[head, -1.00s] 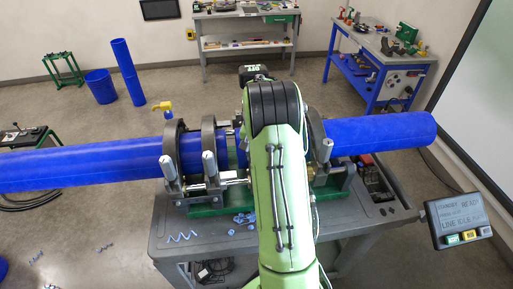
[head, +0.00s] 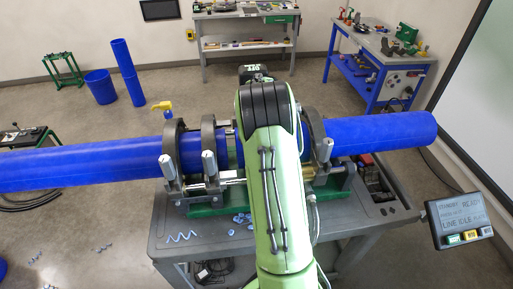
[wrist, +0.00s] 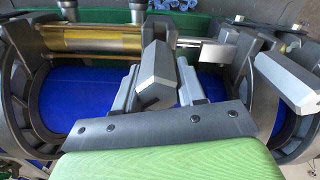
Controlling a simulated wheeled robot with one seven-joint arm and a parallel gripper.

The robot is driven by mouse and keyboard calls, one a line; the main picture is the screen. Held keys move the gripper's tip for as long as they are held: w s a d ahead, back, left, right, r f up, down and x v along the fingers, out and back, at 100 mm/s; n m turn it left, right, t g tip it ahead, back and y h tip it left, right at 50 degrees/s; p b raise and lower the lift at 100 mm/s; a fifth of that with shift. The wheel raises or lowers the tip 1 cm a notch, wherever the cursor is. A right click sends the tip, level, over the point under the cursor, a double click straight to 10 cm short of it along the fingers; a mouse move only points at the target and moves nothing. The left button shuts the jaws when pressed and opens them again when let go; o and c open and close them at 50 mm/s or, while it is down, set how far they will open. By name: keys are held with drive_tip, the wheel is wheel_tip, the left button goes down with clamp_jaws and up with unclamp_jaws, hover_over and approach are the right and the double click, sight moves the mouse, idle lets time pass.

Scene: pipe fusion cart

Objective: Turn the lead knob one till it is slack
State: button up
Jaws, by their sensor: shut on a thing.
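In the wrist view, a grey faceted knob (wrist: 155,76) stands tilted between the two fingers of my gripper (wrist: 158,86). My gripper is shut on this knob. No label shows which knob it is. A second grey knob (wrist: 287,82) stands to the right, clear of the fingers. In the head view my green arm hides the gripper and the held knob. Other clamp knobs show there: a left one (head: 168,166), one beside it (head: 210,163) and a right one (head: 325,150). The dark clamp rings (head: 174,140) surround the blue pipe (head: 80,163).
The clamps sit on a grey cart (head: 165,222) with blue shavings (head: 241,218) on top. A brass cylinder (wrist: 85,38) runs beside the pipe. A control panel (head: 460,218) reading READY and LINE IDLE stands at right. Workbenches are at the back, with open floor between.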

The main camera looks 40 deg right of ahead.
drive_tip(key=n, duration=0.2)
drive_tip(key=n+b, duration=0.1)
drive_tip(key=n, duration=0.2)
drive_tip(key=shift+w+a, duration=0.15)
drive_tip(key=shift+a+r+n, duration=0.1)
drive_tip(key=shift+n, duration=0.4)
drive_tip(key=o, duration=1.1)
drive_tip(key=shift+c, duration=0.2)
drive_tip(key=o, duration=0.7)
drive_tip(key=shift+s+a, duration=0.2)
drive_tip(key=shift+c, duration=0.2)
drive_tip(key=shift+d, duration=0.1)
drive_tip(key=shift+r, duration=0.1)
